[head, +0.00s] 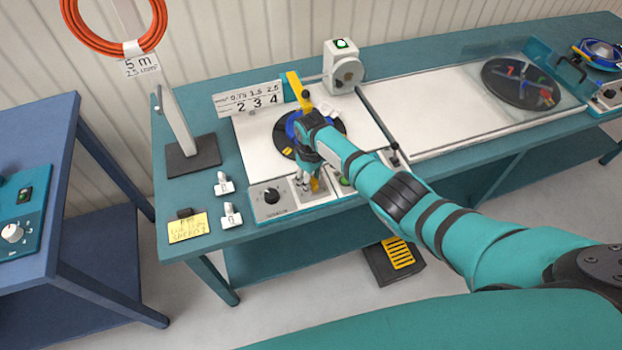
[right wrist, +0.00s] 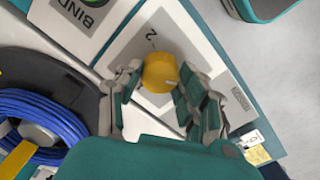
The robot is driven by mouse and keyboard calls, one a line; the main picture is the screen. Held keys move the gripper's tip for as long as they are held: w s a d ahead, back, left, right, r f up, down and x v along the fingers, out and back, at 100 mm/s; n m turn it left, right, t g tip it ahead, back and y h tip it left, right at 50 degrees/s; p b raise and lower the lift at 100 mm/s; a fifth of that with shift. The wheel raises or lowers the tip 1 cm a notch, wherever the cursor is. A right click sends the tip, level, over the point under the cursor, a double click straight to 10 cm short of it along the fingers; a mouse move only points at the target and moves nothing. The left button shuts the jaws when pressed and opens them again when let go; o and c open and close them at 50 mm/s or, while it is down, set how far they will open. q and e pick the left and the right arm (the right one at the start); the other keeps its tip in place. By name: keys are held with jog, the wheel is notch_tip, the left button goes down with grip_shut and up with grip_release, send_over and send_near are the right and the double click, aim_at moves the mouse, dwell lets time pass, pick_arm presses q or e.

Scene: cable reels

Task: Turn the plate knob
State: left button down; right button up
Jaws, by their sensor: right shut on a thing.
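The plate knob is a yellow round knob (right wrist: 159,72) on a light grey square plate with a "2" printed beside it. In the head view a bit of its yellow (head: 314,185) shows beneath my right gripper (head: 307,180) on the front panel. In the right wrist view the fingers of my right gripper (right wrist: 161,80) stand on both sides of the knob, shut on it. Near it is a black round plate (head: 281,142) carrying a blue cable coil, partly hidden by my arm; the coil (right wrist: 45,108) also shows in the right wrist view. My left gripper is out of view.
A black knob (head: 271,195) sits left on the same panel. A green button (right wrist: 97,3) marked "BIND" is beside the plate. A number sign (head: 250,100), a grey motor box (head: 343,68) and a yellow note (head: 188,228) stand around. A pedal (head: 397,255) lies on the floor.

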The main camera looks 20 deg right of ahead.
jog(key=o, duration=1.1)
jog(key=shift+o, duration=0.2)
jog(key=shift+r, duration=0.1)
notch_tip(320, 180, up, 12)
